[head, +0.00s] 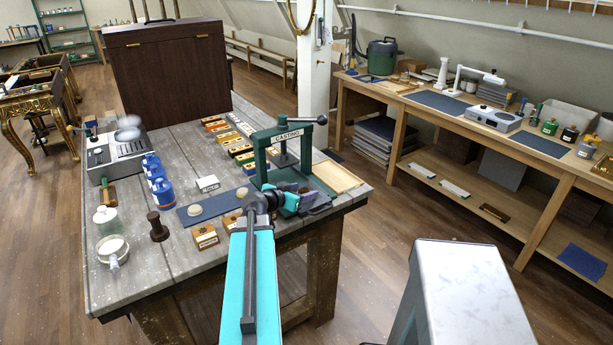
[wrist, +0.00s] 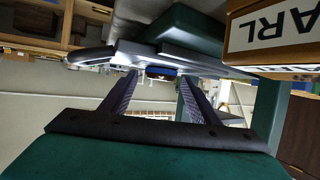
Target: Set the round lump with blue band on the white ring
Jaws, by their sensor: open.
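Two pale round lumps sit on the dark blue mat (head: 220,203) at the table's front: a left lump (head: 195,210) and a right lump (head: 242,192). They are too small for me to tell which has a blue band. I cannot pick out a white ring with certainty. My gripper (head: 312,196) is right of the mat, beside the green casting press. In the wrist view my gripper (wrist: 158,92) shows two dark fingers spread apart with nothing held between them. No lump shows clearly in the wrist view.
The green press (head: 285,150) stands close behind my gripper, with a wooden tray (head: 337,176) to its right. Small labelled boxes (head: 205,236), a dark spool (head: 158,226), blue bottles (head: 160,185) and glass jars (head: 112,246) crowd the table. A lettered box (wrist: 275,32) is near my wrist.

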